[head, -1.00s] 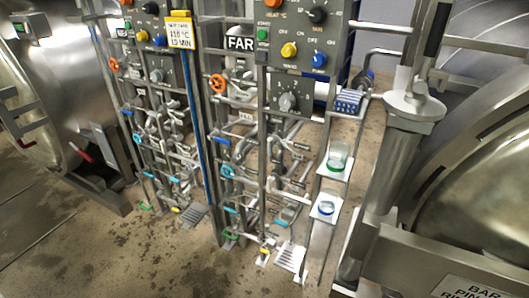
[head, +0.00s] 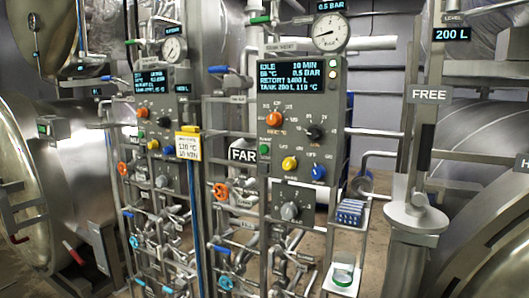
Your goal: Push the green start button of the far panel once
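I cannot tell whether the button is pressed in. The panel's display (head: 301,73) reads IDLE, 10 MIN and 0.5 BAR. Neither of my grippers shows in this view.
A similar panel (head: 156,105) stands to the left, with a yellow-topped card (head: 188,145) between the two. A gauge (head: 330,32) tops the far panel. Large steel vessels flank both sides.

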